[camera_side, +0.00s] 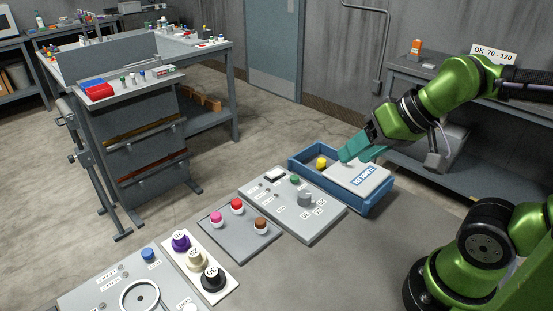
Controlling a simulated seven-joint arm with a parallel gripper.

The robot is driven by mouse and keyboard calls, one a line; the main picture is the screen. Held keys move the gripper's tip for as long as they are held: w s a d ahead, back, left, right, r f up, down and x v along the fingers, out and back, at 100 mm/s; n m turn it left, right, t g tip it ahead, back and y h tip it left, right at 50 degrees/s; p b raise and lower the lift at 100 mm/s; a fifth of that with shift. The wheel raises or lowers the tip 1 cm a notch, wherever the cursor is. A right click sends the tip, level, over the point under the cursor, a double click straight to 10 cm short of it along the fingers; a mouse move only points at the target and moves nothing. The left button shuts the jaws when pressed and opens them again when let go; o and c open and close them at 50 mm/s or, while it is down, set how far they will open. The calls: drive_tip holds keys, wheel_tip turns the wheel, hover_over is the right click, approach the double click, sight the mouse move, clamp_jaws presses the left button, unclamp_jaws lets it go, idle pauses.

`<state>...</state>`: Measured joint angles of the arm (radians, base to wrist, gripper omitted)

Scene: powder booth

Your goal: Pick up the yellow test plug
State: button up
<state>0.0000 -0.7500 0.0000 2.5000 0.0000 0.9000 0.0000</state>
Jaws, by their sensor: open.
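The yellow test plug (321,163) sits in the left part of a blue tray (376,207), beside a light grey labelled block. My gripper (345,158) has teal fingers and is just right of the plug and above the tray. The fingers overlap in this view, so the gap between them is hard to see. The plug looks apart from the fingers, and nothing shows in the jaws.
A grey control panel (325,215) with a knob stands left of the tray. A plate with pink, red and brown plugs (260,224) and a strip with purple, cream and black knobs (181,241) lie further left. A shelf bench stands behind my arm.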

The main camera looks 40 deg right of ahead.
drive_tip(key=shift+o, duration=0.5)
drive_tip(key=shift+o, duration=0.7)
drive_tip(key=n+g+h, duration=0.2)
drive_tip(key=g, duration=0.4)
hover_over(322, 160)
wheel_tip(322, 160, down, 18)
drive_tip(key=shift+s+r, duration=0.15)
drive_tip(key=shift+r, duration=0.05)
drive_tip(key=shift+f, duration=2.65)
drive_tip(key=c, duration=1.1)
